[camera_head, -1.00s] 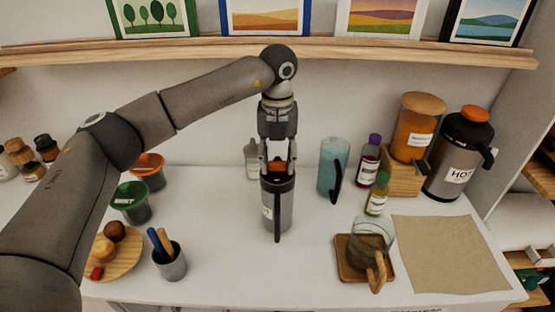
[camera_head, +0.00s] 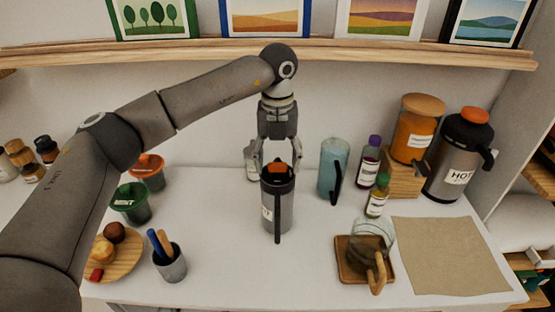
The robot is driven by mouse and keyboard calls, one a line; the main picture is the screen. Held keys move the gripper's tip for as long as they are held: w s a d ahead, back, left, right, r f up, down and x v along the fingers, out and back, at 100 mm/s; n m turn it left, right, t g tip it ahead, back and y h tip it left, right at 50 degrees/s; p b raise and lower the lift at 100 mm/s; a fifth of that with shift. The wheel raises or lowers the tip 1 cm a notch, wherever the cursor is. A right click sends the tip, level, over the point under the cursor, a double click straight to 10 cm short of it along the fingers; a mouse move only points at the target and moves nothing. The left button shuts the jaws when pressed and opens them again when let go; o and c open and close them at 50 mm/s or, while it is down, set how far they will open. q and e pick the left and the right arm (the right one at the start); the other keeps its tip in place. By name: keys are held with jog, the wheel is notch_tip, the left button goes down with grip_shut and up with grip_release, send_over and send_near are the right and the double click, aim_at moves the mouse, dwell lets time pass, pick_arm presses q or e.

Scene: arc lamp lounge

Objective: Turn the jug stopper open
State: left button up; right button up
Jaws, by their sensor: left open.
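The grey jug (camera_head: 277,211) stands upright in the middle of the counter, with a black lid and a black handle on its front. Its orange stopper (camera_head: 277,168) sits on top of the lid. My left gripper (camera_head: 274,159) points down over the jug, its fingers spread wide on either side of the stopper with a visible gap. It holds nothing. Whether the stopper is in its open or closed position cannot be told. My right gripper is not in view.
A blue pitcher (camera_head: 332,170) and small bottles stand right of the jug. A glass mug (camera_head: 372,238) rests on a wooden coaster. A large HOT dispenser (camera_head: 458,160) is at the right. A utensil cup (camera_head: 170,264) is front left. The counter just before the jug is clear.

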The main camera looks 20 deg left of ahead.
aim_at(278, 164)
pick_arm(q)
notch_tip(278, 164, up, 12)
jog(key=shift+f, duration=0.15)
dwell(0.4)
